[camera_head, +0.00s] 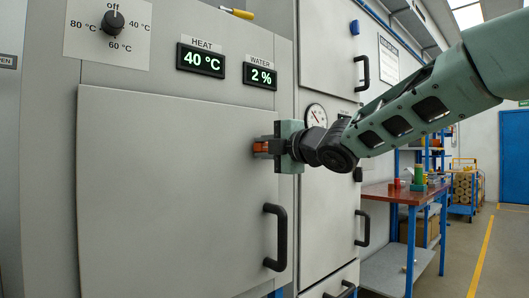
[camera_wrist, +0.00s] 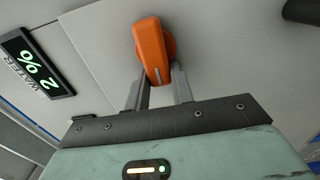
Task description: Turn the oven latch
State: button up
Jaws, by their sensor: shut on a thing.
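The oven latch is an orange knob with a grey pointer line. In the wrist view the latch (camera_wrist: 150,45) sits at the top middle, its handle between the fingertips of my gripper (camera_wrist: 160,85). In the head view the latch (camera_head: 260,147) shows at the right edge of the oven door (camera_head: 170,190), partly hidden by my gripper (camera_head: 268,147). My gripper is shut on the latch handle. The oven door lies flush with its frame and has a black bar handle (camera_head: 276,237) below the latch.
Above the door are a dial (camera_head: 113,22), a heat display (camera_head: 201,60) reading 40 °C and a water display (camera_head: 260,75) reading 2 %. A gauge (camera_head: 316,115) and cabinet handles are to the right. A red-topped workbench (camera_head: 400,193) stands further right.

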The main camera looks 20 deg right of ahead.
dwell(0.3)
jog(key=o, duration=1)
jog(key=shift+p+v, duration=5.55)
jog(key=shift+v, duration=3.15)
